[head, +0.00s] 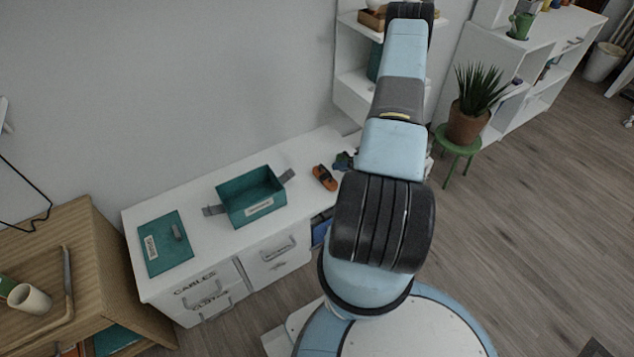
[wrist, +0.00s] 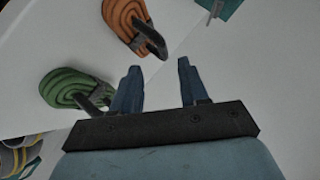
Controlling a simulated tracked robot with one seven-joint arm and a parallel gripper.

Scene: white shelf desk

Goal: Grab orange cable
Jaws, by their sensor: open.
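The orange cable (head: 324,178) lies coiled on the white desk, right of the teal box, in the head view. In the wrist view the orange cable (wrist: 122,16) is at the top, left of centre, with a dark band or plug at its right side. My gripper (wrist: 158,66) is open, with two blue fingers apart and nothing between them. The cable lies beyond the left fingertip, apart from it in the picture. In the head view my own arm hides the gripper.
A green cable (wrist: 72,90) lies left of my fingers, and a patterned item (wrist: 20,155) is below it. The teal box (head: 234,213) and teal lid (head: 165,245) sit on the desk (head: 215,240). A potted plant (head: 470,110) stands right of my arm.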

